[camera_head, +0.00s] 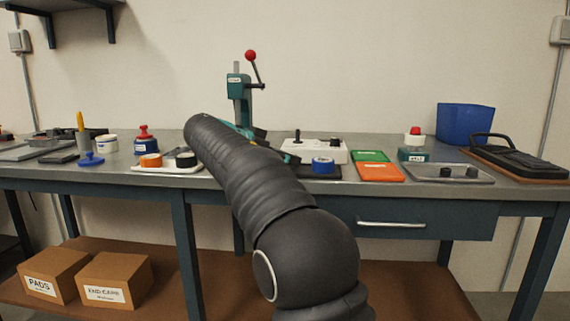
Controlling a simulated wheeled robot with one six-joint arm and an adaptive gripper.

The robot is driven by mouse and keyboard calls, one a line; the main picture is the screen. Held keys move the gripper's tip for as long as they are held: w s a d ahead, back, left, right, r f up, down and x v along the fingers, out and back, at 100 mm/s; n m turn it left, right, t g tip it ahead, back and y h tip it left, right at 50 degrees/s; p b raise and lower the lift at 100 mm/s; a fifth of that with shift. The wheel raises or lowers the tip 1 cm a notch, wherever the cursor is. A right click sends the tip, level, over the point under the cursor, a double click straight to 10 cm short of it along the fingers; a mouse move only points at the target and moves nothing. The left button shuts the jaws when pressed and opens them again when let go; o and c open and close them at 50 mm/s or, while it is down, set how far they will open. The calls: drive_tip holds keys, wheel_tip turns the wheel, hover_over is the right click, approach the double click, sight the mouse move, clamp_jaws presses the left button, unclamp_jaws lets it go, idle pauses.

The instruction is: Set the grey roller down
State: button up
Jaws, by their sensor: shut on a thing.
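My black ribbed arm (245,175) reaches over the bench from the bottom of the view and covers a strip of it. My gripper cannot be made out; it appears to be hidden behind the arm. I cannot pick out a grey roller in this view. A white tray (140,167) left of the arm holds an orange roll (151,160) and a black roll (186,159). A blue roll (322,165) is right of the arm. A grey tray (415,169) farther right holds two small dark round pieces (446,172).
A teal lever press (239,90) with a red knob stands behind the arm. A white control box (316,150), green and orange trays (379,172), a blue bin (465,123) and a black case (512,162) crowd the bench's right side. Boxes (115,278) sit on the lower shelf.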

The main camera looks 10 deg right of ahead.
drive_tip(key=shift+f, duration=0.6)
drive_tip(key=shift+f, duration=0.2)
drive_tip(key=o, duration=1.2)
drive_tip(key=shift+r, duration=0.1)
